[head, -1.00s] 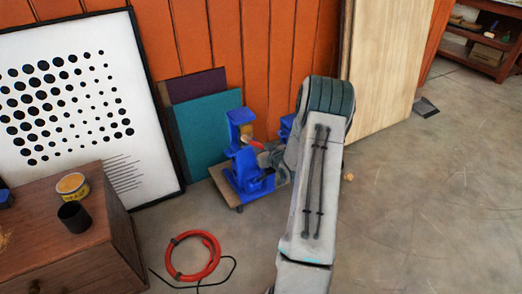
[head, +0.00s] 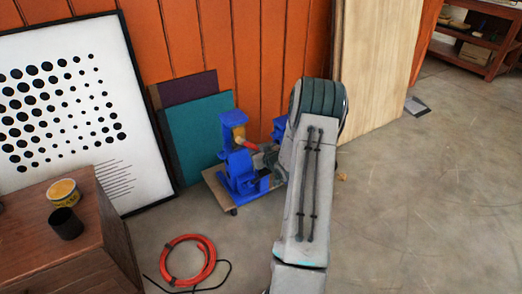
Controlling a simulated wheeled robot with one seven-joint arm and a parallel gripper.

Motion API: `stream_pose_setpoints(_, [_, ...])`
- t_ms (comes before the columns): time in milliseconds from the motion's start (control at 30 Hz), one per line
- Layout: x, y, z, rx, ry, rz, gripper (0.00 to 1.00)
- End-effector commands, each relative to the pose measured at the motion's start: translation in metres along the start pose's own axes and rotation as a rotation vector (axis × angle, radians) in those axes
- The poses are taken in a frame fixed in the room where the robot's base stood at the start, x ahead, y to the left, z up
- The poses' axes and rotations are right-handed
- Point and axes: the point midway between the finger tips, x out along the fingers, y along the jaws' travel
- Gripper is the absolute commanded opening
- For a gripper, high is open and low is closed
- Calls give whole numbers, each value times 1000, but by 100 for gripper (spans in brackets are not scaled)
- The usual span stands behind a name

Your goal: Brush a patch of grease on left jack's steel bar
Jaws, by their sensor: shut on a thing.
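The left jack (head: 240,172) is blue and stands upright on a low wheeled board by the orange wall. A yellowish patch (head: 239,131) shows under its blue head, where the steel bar is; bar and grease are too small to tell apart. My gripper (head: 262,153) is beside the jack on its right, mostly hidden behind my arm. It is shut on a brush with a red handle (head: 248,144), which points left at the yellowish patch. I cannot tell whether the bristles touch the bar. A second blue jack (head: 280,127) is partly hidden by my arm.
The wheeled board (head: 216,186) carries the jacks. Teal (head: 190,135) and dark panels lean on the wall behind. A wooden chest (head: 70,245) at lower left bears a yellow-labelled tin (head: 63,192) and dark cup (head: 66,224). A red hose coil (head: 187,262) lies on the floor.

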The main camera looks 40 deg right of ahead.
Motion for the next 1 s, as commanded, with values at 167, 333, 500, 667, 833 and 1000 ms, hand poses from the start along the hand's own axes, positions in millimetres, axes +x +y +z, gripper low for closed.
stream_pose_setpoints(167, [1,-10,0,-1,1,-1,0])
stream_pose_setpoints(333, [0,-11,-1,0,1,-1,0])
stream_pose_setpoints(500, [-1,-11,0,0,1,0,0])
stream_pose_setpoints(667, [-14,-10,4,1,1,1,0])
stream_pose_setpoints(833, [-30,-10,10,0,0,1,0])
stream_pose_setpoints(1000, [-46,-10,16,-1,0,1,0])
